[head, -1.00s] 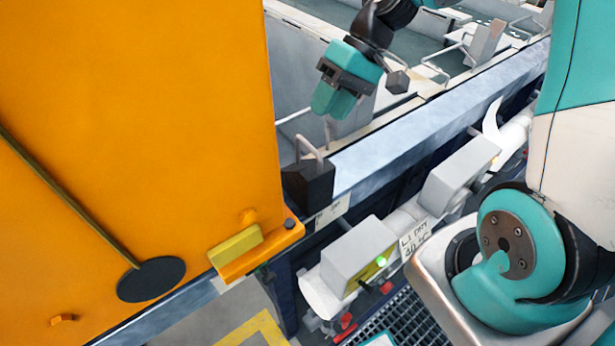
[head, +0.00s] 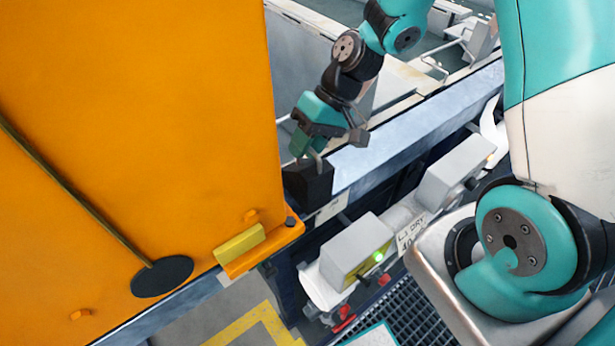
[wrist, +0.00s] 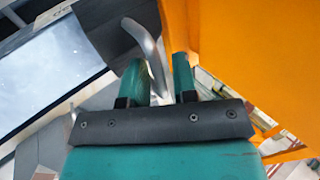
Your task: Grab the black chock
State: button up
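The black chock (head: 308,183) is a dark block with a bent grey metal handle on top. It sits on the blue-grey rail beside the orange panel. My gripper (head: 303,152) is just above it in the head view, pointing down at the handle. In the wrist view the two teal fingers (wrist: 158,64) stand apart, and the handle (wrist: 150,45) reaches between them, nearer the left finger. The dark chock body (wrist: 108,42) shows behind and left of the handle. I cannot tell whether a finger touches the handle.
The large orange panel (head: 140,130) stands close on the left, with a yellow block (head: 240,243) at its lower corner. The rail (head: 410,125) runs to the upper right. Grey boxes on a white pipe (head: 358,250) lie below it, one with a green light.

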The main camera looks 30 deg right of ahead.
grip_shut()
dwell(1.2)
